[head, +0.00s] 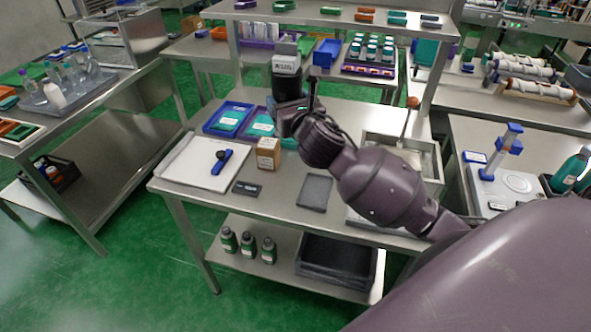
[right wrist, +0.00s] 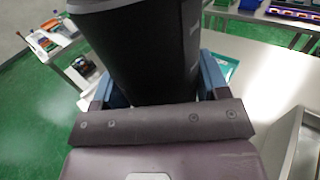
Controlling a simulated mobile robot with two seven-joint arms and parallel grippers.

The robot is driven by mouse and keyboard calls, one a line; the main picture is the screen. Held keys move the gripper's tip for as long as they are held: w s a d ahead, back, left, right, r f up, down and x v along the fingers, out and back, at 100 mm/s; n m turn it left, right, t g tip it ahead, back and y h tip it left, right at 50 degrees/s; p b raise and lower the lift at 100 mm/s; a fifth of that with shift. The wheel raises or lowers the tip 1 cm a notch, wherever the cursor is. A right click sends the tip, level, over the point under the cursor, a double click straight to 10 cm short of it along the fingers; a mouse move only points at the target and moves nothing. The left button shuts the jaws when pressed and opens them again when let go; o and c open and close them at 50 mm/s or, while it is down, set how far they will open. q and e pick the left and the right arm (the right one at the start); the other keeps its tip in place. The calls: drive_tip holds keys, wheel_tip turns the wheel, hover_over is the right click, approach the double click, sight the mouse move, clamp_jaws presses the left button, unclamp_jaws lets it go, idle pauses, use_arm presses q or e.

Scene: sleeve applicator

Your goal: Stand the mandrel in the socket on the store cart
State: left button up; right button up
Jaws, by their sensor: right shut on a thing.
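A dark, near-black upright piece with a pale labelled top, which I take to be the mandrel (head: 288,92), stands above the middle steel table in the head view. In the right wrist view the mandrel (right wrist: 150,45) is a wide black body between two blue fingers. My right gripper (right wrist: 157,85) is shut on it. In the head view my right gripper (head: 290,112) is partly hidden by its own wrist. I cannot make out the socket or tell which cart is the store cart. My left gripper is not in view.
The middle table (head: 285,192) holds blue trays (head: 228,118), a cardboard box (head: 268,153), a white board (head: 193,162) and a dark flat pad (head: 315,192). A steel shelf (head: 350,18) stands behind. A left bench (head: 95,95) carries bottles.

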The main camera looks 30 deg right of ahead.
drive_tip(key=shift+f+b, duration=2.55)
drive_tip(key=shift+f, duration=7.2)
drive_tip(key=shift+f, duration=0.1)
drive_tip(key=o, duration=0.9)
drive_tip(key=shift+f, duration=0.1)
drive_tip(key=o, duration=0.4)
